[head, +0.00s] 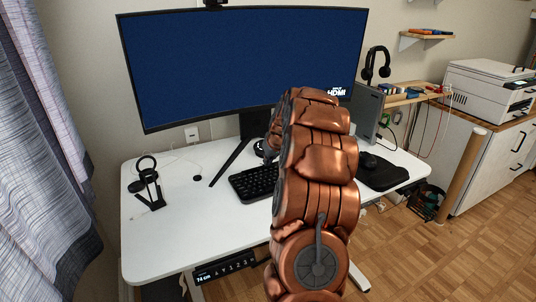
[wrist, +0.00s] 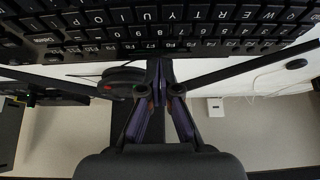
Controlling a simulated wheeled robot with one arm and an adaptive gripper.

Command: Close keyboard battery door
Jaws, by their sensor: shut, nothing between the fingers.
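The black keyboard (head: 251,184) lies on the white desk (head: 187,236) in front of the monitor stand. My arm covers its right part in the head view. In the wrist view the keyboard (wrist: 210,31) fills the top, with its function-key row and back edge toward my gripper. My gripper (wrist: 160,66) is shut and empty, its fingertips at the keyboard's back edge near the middle function keys. I cannot tell whether they touch it. I cannot make out the battery door in either view.
A wide curved monitor (head: 235,65) stands on the desk behind the keyboard. A small black stand (head: 149,185) is at the left. A black mouse pad (head: 383,174) lies at the right. The front left of the desk is clear.

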